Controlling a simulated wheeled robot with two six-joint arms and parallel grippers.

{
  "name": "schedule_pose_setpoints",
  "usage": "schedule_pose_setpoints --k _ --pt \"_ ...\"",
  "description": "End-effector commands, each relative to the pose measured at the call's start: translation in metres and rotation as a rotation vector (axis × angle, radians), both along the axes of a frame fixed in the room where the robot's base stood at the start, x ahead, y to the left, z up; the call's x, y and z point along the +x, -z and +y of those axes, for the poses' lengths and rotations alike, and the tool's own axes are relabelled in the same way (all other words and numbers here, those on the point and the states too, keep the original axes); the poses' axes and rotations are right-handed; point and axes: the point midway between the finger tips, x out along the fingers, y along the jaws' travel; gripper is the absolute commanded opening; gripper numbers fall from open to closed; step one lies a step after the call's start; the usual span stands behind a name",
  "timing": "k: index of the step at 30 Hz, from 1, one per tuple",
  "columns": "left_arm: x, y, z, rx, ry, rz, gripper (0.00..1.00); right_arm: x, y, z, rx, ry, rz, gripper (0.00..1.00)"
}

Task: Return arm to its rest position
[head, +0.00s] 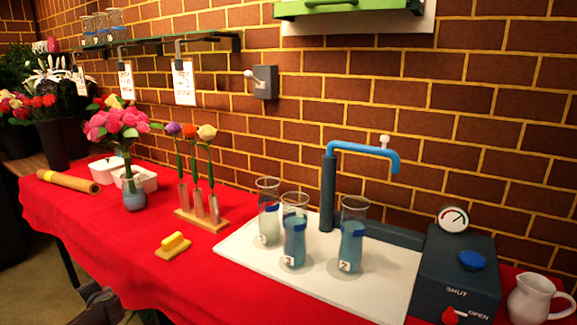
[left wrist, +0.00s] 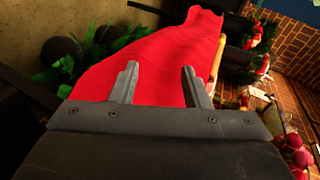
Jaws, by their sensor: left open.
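My left gripper (left wrist: 160,83) shows in the left wrist view with its two grey fingers apart and nothing between them. Beyond the fingers lies the red cloth (left wrist: 150,65) of the table, with greenery to the left and a brick wall to the right. My right gripper is in neither view.
A wooden stand (head: 188,219) holds three flowers. A vase (head: 134,199) of pink flowers and a yellow block (head: 173,243) are left.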

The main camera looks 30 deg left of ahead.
Motion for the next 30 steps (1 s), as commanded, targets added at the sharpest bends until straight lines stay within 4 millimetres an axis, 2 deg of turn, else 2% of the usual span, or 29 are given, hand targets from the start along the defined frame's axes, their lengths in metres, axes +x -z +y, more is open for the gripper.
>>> schedule_pose_setpoints --k 1,3,6,12,13,15,20,23,26,27,29,30 --pt "-0.024 0.021 -0.003 -0.037 0.029 0.054 0.43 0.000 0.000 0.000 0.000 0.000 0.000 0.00" --pt "-0.052 0.045 -0.009 -0.089 0.069 0.114 0.43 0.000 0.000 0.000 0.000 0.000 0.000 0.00" --pt "-0.089 0.072 -0.019 -0.156 0.118 0.183 0.43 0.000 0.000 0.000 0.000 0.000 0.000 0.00" --pt "-0.159 0.109 -0.038 -0.272 0.194 0.288 0.43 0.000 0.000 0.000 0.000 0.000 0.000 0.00" --pt "-0.166 0.117 -0.045 -0.294 0.199 0.290 0.43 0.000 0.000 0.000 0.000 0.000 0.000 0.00" --pt "-0.170 0.150 -0.074 -0.356 0.181 0.264 0.43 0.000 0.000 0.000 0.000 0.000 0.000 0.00" --pt "-0.189 0.212 -0.141 -0.489 0.144 0.228 0.43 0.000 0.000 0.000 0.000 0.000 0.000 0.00" --pt "-0.200 0.253 -0.196 -0.589 0.117 0.201 0.43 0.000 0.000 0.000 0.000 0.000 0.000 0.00" --pt "-0.209 0.291 -0.261 -0.698 0.086 0.170 0.43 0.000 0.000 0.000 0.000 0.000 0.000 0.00" --pt "-0.212 0.305 -0.289 -0.743 0.074 0.158 0.43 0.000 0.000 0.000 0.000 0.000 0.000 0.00" --pt "-0.215 0.322 -0.329 -0.806 0.056 0.140 0.43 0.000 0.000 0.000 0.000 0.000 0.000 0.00" --pt "-0.216 0.331 -0.356 -0.845 0.046 0.129 0.43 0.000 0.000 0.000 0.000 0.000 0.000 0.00"
